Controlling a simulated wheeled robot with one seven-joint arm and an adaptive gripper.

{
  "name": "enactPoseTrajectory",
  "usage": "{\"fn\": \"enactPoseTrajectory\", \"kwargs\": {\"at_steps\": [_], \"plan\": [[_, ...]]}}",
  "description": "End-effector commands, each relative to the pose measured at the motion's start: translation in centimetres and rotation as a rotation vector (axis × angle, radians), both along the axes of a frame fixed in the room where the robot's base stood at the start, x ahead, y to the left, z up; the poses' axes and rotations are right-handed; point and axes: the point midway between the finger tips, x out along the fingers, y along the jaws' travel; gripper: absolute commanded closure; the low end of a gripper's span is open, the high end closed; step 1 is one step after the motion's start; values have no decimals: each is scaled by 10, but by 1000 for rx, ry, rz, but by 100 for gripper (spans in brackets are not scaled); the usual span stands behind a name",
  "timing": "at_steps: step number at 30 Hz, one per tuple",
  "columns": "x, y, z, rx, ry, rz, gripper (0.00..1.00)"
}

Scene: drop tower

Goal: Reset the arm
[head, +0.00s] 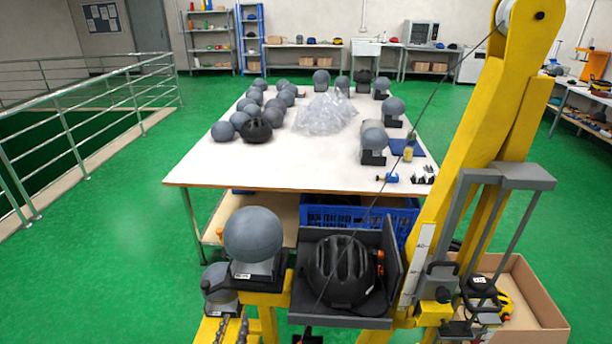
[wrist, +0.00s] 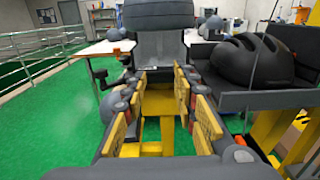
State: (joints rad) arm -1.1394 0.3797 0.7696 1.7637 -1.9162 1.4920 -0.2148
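My gripper (wrist: 163,88) shows in the wrist view with its yellow-padded fingers spread apart and nothing held between them. Yellow frame metal lies beyond and below the gap. Just ahead stands a grey headform (wrist: 155,14) on its grey neck block, its top cut off there. In the head view a round grey headform (head: 253,234) sits on a black base on a yellow support. Beside it, a black helmet (head: 341,270) rests in a dark grey holder (head: 387,262); the helmet also shows at right in the wrist view (wrist: 252,62). I cannot make out my gripper in the head view.
The yellow tower (head: 500,110) with a cable and grey bracket (head: 510,176) rises at right. A cardboard box (head: 540,309) stands beside it. The white table (head: 270,172) behind holds several headforms and clear plastic. A railing (head: 90,105) runs at left; green floor there is free.

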Motion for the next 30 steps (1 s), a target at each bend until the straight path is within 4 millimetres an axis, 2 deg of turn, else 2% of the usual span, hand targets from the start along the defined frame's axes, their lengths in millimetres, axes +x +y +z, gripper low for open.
{"fn": "enactPoseTrajectory", "kwargs": {"at_steps": [2,8,13,17,23,27,30], "plan": [[0,-2,-7,22,25,-9,72],[-6,-29,-27,47,89,-94,72],[-18,-62,-44,73,154,-201,72],[-32,-91,-49,124,208,-311,72],[-60,-152,-40,303,298,-581,72],[-93,-208,-20,567,367,-892,72],[-121,-238,-3,800,400,-1118,72]]}}
